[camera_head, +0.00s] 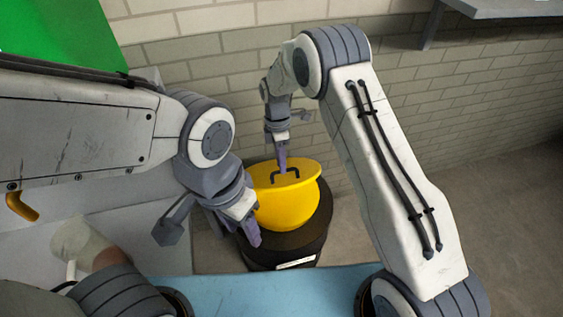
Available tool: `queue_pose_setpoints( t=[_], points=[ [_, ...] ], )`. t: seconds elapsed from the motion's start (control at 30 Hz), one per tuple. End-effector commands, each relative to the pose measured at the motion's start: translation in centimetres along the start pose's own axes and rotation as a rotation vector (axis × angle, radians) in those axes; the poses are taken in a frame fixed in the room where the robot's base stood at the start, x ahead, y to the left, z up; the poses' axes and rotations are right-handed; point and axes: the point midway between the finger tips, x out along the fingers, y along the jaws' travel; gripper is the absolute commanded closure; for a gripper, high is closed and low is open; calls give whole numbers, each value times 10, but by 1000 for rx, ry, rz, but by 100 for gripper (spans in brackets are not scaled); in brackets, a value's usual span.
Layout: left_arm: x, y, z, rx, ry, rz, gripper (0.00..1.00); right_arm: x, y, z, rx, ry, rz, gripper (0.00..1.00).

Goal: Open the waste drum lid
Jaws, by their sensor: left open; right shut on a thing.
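The waste drum stands on the floor by the wall, with a dark round body (318,243) and a rounded yellow upper part (287,212). Its yellow lid (303,177) is on top and carries a black handle (290,171). I cannot tell whether there is a gap under the lid. My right gripper (282,160) reaches down from behind the drum and is shut on the lid handle; its fingertips partly cover it. My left gripper (247,222) is open and empty, in front of the yellow part's left side and partly hiding it. I cannot tell whether it touches.
A brick wall (215,72) runs behind the drum. A blue surface (280,296) lies at the front, with a white cup-like thing (78,243) at the left. A grey shelf (500,8) juts out at the upper right. The floor (500,190) at right is clear.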

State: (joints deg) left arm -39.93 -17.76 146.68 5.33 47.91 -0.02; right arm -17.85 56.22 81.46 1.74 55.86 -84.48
Motion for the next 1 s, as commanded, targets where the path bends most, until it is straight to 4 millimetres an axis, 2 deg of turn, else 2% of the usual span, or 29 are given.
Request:
queue_pose_setpoints(
  t=[0.03,0.07,0.1,1.0],
  points=[
    [2,0,0,0,0,0,50,0,15,3,0,-1,51,100],
    [2,0,0,0,0,0,50,0,15,3,1,-1,51,59],
    [2,0,0,0,0,0,50,0,14,3,1,-1,51,55],
    [0,0,0,0,0,0,50,-2,12,-1,-2,3,47,55]
  ],
)
